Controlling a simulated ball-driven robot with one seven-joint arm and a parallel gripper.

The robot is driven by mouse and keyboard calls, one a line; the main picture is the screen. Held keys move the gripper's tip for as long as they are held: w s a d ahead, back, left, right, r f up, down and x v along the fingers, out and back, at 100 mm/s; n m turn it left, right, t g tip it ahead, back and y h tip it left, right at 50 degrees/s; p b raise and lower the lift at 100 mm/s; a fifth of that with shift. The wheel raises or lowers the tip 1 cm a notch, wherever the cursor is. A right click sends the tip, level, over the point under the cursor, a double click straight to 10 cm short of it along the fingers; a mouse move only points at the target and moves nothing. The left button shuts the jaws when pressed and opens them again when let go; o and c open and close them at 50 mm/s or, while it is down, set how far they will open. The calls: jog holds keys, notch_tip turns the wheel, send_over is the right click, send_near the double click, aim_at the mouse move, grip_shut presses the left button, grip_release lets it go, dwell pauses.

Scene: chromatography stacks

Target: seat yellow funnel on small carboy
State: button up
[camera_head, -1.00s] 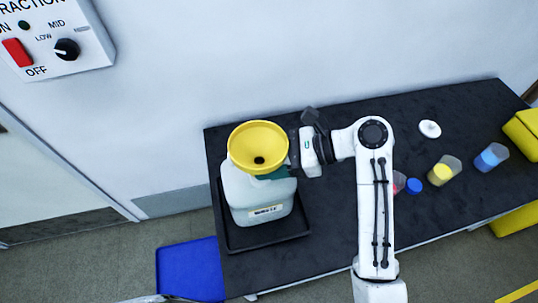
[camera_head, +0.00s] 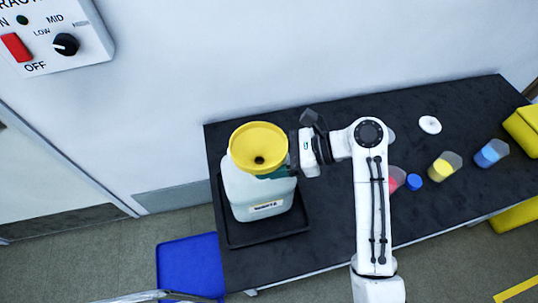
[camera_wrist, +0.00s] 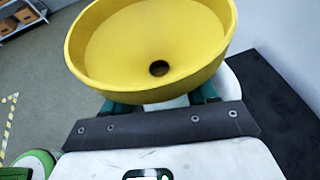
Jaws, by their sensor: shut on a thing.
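The yellow funnel (camera_head: 258,146) is a wide bowl with a dark hole at its centre. It is over the top of the small carboy (camera_head: 258,190), a translucent white jug with a green part near its top and a label on its front. The carboy stands upright in a black tray. My gripper (camera_head: 289,168) is at the funnel's right side, shut on the funnel. In the wrist view the funnel (camera_wrist: 152,45) sits between the green fingertips (camera_wrist: 163,98). The funnel's stem and the carboy's mouth are hidden beneath the bowl, so I cannot tell whether they touch.
The black tray (camera_head: 265,236) is at the left end of the dark bench (camera_head: 330,215). To the right are a yellow-filled beaker (camera_head: 443,166), a blue-filled beaker (camera_head: 491,153), a blue cap (camera_head: 414,182) and a white lid (camera_head: 430,124). A wall stands behind.

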jog(key=shift+f+p, duration=0.45)
jog(key=shift+f, duration=0.3)
dwell(0.3)
jog(key=o, duration=1.2)
jog(key=shift+c, duration=0.2)
jog(key=b+v, duration=0.1)
jog(key=v, duration=1)
jog(key=s+d+f+n+t+h+b, duration=0.1)
jog(key=s+d+f+n+h, duration=0.3)
jog(key=s+f, duration=0.3)
jog(key=s+d+f+n+t+h, duration=0.1)
jog(key=s+d+f+n+h, duration=0.25)
jog(key=s+f, duration=0.45)
jog(key=s+d+f+n+h, duration=0.2)
jog(key=s+d+n+h, duration=0.1)
jog(key=s+d+n, duration=0.2)
jog(key=s+d+f+n+h+b, duration=0.1)
jog(key=s+d+f+n+h, duration=0.1)
jog(key=s+d, duration=0.4)
jog(key=n+h, duration=0.1)
jog(key=n, duration=0.1)
jog(key=shift+s+n+g, duration=0.3)
jog(key=shift+n+g, duration=0.05)
jog(key=shift+g, duration=0.05)
